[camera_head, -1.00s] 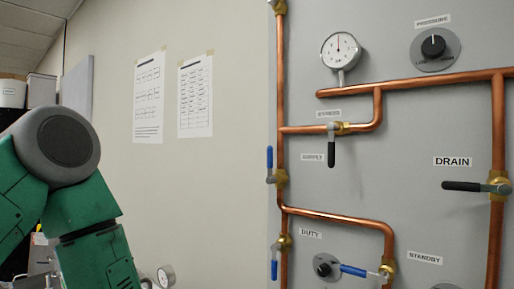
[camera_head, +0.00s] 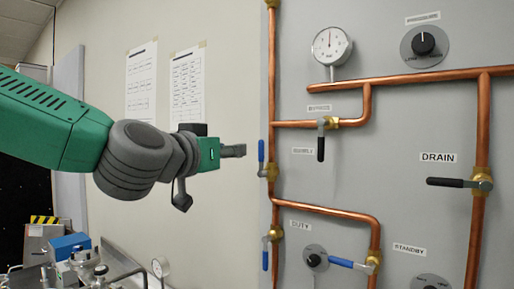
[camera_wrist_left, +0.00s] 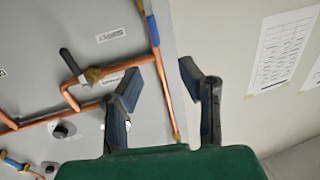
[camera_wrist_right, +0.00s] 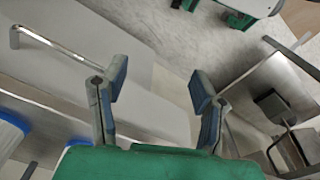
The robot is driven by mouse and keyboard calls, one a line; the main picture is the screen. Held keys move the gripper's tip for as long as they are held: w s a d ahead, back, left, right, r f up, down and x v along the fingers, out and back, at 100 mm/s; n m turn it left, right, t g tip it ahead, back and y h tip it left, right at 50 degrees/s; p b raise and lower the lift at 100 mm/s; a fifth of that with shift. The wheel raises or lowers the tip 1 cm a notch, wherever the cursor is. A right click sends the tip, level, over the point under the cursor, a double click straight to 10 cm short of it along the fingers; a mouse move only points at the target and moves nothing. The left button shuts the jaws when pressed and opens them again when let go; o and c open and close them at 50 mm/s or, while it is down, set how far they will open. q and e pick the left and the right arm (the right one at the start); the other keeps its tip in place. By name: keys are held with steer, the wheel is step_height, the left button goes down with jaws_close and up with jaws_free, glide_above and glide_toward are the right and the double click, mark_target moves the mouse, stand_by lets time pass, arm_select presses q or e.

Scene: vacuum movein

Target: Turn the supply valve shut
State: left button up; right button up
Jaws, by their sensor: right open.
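The supply valve (camera_head: 269,170) is a brass body on the left vertical copper pipe. Its blue lever (camera_head: 261,151) points up, along the pipe. The small label reading SUPPLY (camera_head: 302,151) is to its right. The blue lever also shows at the top of the left wrist view (camera_wrist_left: 153,30). My left gripper (camera_head: 240,151) is just left of the lever in the head view, pointing right, apart from it in the picture. Its fingers are spread and empty in the left wrist view (camera_wrist_left: 161,80). My right gripper (camera_wrist_right: 159,82) is open and empty, away from the panel.
Other valves are close by: a black-handled bypass valve (camera_head: 321,145), a blue-handled duty valve (camera_head: 265,253), a standby valve (camera_head: 347,264) and a drain valve (camera_head: 445,182). A pressure gauge (camera_head: 331,46) is above. A cluttered cart (camera_head: 85,265) stands at lower left.

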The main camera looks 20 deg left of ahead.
mark_target(260, 148)
arm_select(q)
steer(key=w+d+p, duration=0.1)
steer(key=w, duration=0.3)
steer(key=w+d, duration=0.1)
steer(key=w, duration=0.3)
steer(key=w+p, duration=0.1)
steer(key=w, duration=0.3)
steer(key=shift+w+d+f+p, duration=0.1)
steer(key=shift+w+d+p, duration=0.05)
steer(key=shift+d+p, duration=0.25)
steer(key=shift+w+a, duration=0.2)
steer(key=shift+w, duration=0.25)
steer(key=shift+d, duration=0.15)
steer(key=shift+d, duration=0.15)
jaws_close()
